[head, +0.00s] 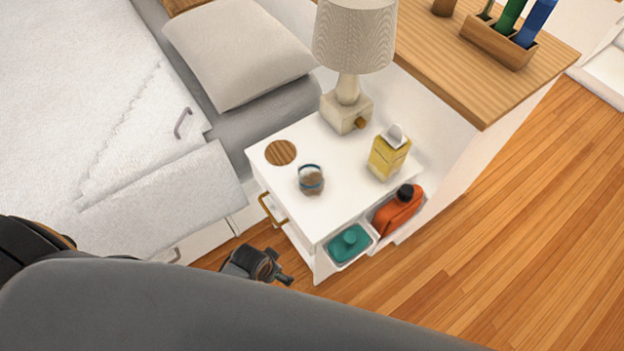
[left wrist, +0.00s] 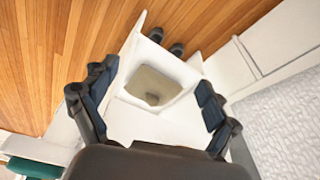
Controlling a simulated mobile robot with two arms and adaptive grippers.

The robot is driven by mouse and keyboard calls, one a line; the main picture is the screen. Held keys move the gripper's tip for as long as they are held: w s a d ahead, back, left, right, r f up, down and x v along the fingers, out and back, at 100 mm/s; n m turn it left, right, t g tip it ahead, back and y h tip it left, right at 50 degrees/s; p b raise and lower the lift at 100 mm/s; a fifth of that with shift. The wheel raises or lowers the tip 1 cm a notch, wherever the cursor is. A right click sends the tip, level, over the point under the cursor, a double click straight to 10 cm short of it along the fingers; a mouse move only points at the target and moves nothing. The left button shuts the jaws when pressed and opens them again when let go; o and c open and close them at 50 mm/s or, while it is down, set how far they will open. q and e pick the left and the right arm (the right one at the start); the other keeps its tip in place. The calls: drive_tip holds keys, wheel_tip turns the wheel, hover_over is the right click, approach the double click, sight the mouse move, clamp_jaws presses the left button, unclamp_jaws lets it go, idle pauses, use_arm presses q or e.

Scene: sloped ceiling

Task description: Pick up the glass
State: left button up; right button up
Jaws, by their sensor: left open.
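A small round glass (head: 311,180) with a blue rim and brownish contents stands on top of the white nightstand (head: 345,195) in the head view. I cannot make out the glass in the left wrist view. My left gripper (head: 284,277) is low beside the front of the nightstand, below its top and apart from the glass. In the left wrist view its two fingers (left wrist: 156,105) are spread wide with nothing held between them. My right gripper is not in view.
On the nightstand are a lamp (head: 348,60), a yellow box (head: 389,153) and a round wooden coaster (head: 281,152). A teal item (head: 349,243) and an orange bottle (head: 398,210) sit in its side compartments. The bed (head: 95,110) is left; open wooden floor (head: 520,230) is right.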

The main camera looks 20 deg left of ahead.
use_arm(q)
drive_tip(key=w+d+r+m+h, duration=0.1)
drive_tip(key=w+d+r+m, duration=0.2)
drive_tip(key=r, duration=0.4)
drive_tip(key=w+d+r+m+h+b, duration=0.1)
drive_tip(key=w+d+r+m, duration=0.3)
drive_tip(key=r+m, duration=0.2)
drive_tip(key=w+d+r+m, duration=0.4)
drive_tip(key=r, duration=0.3)
drive_tip(key=shift+w+d+r+h+b, duration=0.1)
drive_tip(key=shift+d+r+h+b, duration=0.15)
drive_tip(key=shift+r+h+b, duration=0.15)
drive_tip(key=w+r+m, duration=0.1)
drive_tip(key=w+m, duration=0.2)
drive_tip(key=m, duration=0.1)
drive_tip(key=m+g+y, duration=0.2)
drive_tip(key=m+y, duration=0.2)
drive_tip(key=m, duration=0.7)
approach(309, 167)
wheel_tip(309, 167, up, 3)
drive_tip(key=s, duration=0.3)
drive_tip(key=f, duration=0.8)
drive_tip(key=shift+w+d+f+b, duration=0.2)
drive_tip(key=shift+d+b, duration=0.1)
drive_tip(key=shift+b, duration=0.1)
drive_tip(key=shift+d+f, duration=0.15)
drive_tip(key=shift+f, duration=2.6)
